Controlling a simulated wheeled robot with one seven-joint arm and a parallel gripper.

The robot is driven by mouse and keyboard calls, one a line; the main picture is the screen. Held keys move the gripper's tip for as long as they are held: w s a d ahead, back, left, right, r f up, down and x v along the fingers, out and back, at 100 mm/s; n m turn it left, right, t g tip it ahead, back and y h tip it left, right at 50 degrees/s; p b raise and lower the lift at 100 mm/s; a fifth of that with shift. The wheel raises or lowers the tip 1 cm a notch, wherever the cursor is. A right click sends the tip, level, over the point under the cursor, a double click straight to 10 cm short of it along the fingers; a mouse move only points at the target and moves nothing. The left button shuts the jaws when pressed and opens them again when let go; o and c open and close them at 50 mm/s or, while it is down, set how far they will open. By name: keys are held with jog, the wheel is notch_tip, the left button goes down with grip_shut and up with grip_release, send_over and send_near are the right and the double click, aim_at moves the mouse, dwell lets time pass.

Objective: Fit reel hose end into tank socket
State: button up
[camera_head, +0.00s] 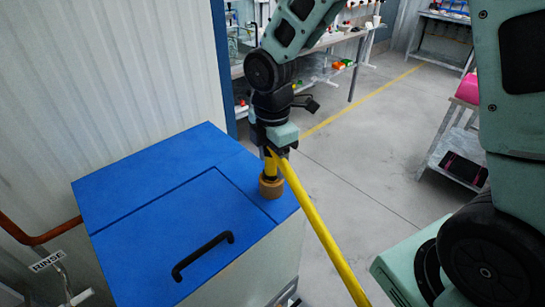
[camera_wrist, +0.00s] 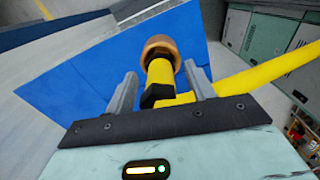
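The yellow reel hose (camera_head: 316,225) runs from the lower right up to my gripper, and it also shows in the wrist view (camera_wrist: 262,78). Its end (camera_wrist: 160,73) points down at the brass-coloured tank socket (camera_head: 271,187) on the right corner of the blue tank top. In the wrist view, the hose end meets the socket ring (camera_wrist: 160,46) and appears to enter it. How deep it sits is hidden. My gripper (camera_wrist: 160,70) has one finger on each side of the hose end, with visible gaps, so it looks open around it. In the head view my gripper (camera_head: 274,150) is above the socket.
The blue tank lid (camera_head: 165,220) has a black handle (camera_head: 203,255). A corrugated wall stands behind it, with a RINSE sign (camera_head: 48,261) at lower left. Shelves and benches (camera_head: 345,50) stand at the back. The grey floor (camera_head: 370,145) right of the tank is clear.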

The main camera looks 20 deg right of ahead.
notch_tip(320, 180, up, 17)
jog(key=b, duration=0.2)
jog(key=shift+r+b, duration=0.2)
jog(key=shift+b, duration=0.1)
dwell(0.6)
